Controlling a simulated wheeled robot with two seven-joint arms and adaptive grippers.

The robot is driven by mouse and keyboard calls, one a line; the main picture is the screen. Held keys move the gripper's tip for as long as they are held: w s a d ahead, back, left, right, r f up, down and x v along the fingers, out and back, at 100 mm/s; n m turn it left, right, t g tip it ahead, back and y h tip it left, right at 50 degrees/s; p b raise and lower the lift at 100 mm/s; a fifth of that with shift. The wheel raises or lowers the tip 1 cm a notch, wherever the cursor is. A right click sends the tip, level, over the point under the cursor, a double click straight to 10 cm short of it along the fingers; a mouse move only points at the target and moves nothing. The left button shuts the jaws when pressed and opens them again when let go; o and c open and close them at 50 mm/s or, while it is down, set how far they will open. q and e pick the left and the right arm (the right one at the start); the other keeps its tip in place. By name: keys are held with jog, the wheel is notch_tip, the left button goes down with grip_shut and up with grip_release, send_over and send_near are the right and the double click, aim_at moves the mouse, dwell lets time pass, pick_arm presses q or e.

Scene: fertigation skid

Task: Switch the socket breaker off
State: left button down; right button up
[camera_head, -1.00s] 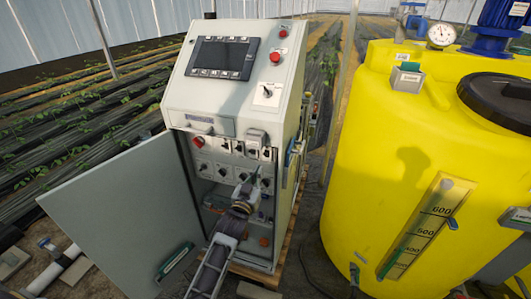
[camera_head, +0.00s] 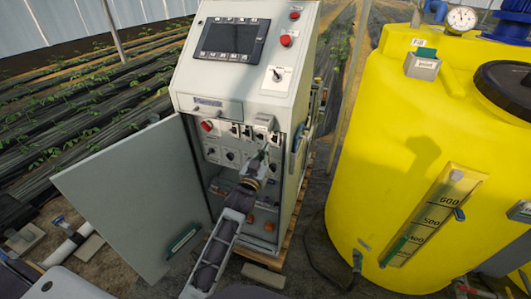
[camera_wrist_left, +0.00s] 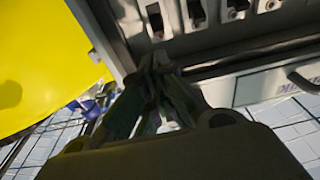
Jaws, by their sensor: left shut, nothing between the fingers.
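The row of breakers (camera_head: 247,132) sits in the upper part of the open control cabinet (camera_head: 200,103). In the left wrist view several dark breaker openings (camera_wrist_left: 195,12) show along the top edge, with small pale levers. I cannot read which one is the socket breaker, nor tell its lever position. My left gripper (camera_head: 263,153) is in front of the cabinet opening, low and toward the right of the breaker row. Its fingers (camera_wrist_left: 158,65) are together and empty, near the panel edge beside the breakers; contact cannot be told. My right gripper is not in view.
The cabinet door (camera_head: 125,195) hangs open to the left. A red rotary switch (camera_head: 207,125) and several black knobs (camera_head: 230,155) share the panel. A yellow tank (camera_head: 400,150) stands to the right. A screen (camera_head: 232,38) is above.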

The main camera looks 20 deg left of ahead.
aim_at(275, 139)
pick_arm(q)
jog(key=w, duration=0.5)
jog(key=w+r, duration=0.1)
jog(key=w, duration=0.2)
jog(key=shift+w+d+r, duration=0.1)
jog(key=shift+d, duration=0.05)
jog(key=shift+t+b, duration=0.4)
jog(key=shift+b, duration=0.15)
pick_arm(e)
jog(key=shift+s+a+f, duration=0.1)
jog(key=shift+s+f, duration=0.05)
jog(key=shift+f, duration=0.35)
pick_arm(q)
jog(key=shift+b, duration=0.35)
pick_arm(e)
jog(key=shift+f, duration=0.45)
